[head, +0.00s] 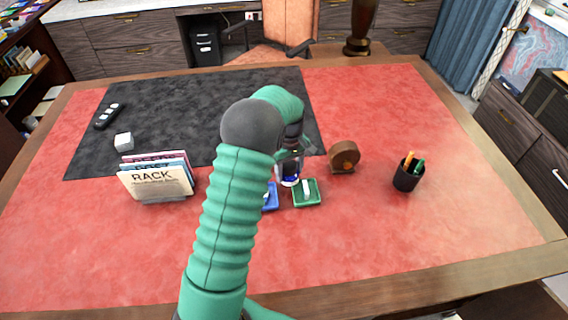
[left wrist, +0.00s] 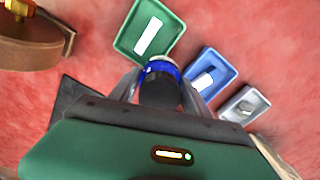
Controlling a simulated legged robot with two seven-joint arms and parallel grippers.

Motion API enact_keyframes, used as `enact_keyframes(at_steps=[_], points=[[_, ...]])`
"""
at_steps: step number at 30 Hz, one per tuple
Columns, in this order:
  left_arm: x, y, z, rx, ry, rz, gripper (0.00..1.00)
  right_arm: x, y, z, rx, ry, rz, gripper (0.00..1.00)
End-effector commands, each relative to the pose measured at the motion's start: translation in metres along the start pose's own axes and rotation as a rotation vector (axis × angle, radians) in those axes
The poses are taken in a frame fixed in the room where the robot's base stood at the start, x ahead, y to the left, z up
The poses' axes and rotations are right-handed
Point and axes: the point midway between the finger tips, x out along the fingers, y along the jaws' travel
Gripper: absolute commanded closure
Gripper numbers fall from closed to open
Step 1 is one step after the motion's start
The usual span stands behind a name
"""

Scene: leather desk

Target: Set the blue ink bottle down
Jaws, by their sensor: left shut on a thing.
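The blue ink bottle (head: 290,181) is between the fingers of my left gripper (head: 289,160), which is shut on it. In the left wrist view the bottle (left wrist: 161,70) shows a bright blue band and a dark part between the fingertips (left wrist: 160,90). It is near the green tray (head: 307,201) and the blue tray (head: 271,203), over the red desk top. I cannot tell whether its base touches the desk. My green arm hides part of the blue tray in the head view. My right gripper is not in view.
A grey tray (left wrist: 233,112) lies beside the blue tray in the left wrist view. A round brown wooden object (head: 344,156) and a pen cup (head: 408,177) stand to the right. A card rack (head: 163,199) stands left. The right front of the desk (head: 440,240) is clear.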

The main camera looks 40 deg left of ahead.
Motion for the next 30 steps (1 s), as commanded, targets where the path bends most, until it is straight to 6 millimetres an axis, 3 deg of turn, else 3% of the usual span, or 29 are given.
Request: enact_keyframes(at_steps=[3, 10, 16, 25, 26, 30], points=[[0.002, 0.011, -0.026, -0.003, 0.002, 0.000, 0.99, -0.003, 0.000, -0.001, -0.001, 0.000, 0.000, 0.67], [0.003, 0.024, -0.044, -0.001, 0.005, -0.001, 0.99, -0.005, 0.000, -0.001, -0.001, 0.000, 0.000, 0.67], [0.036, 0.023, -0.043, 0.000, 0.003, -0.002, 0.99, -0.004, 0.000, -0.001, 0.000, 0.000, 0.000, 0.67], [0.041, 0.023, -0.046, 0.000, 0.003, 0.000, 0.99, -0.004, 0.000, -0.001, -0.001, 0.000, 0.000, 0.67], [0.041, 0.023, -0.046, 0.000, 0.003, 0.000, 0.41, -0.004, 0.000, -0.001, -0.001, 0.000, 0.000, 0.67], [0.041, 0.023, -0.045, 0.000, 0.003, 0.000, 0.23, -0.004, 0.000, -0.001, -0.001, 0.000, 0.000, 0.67]])
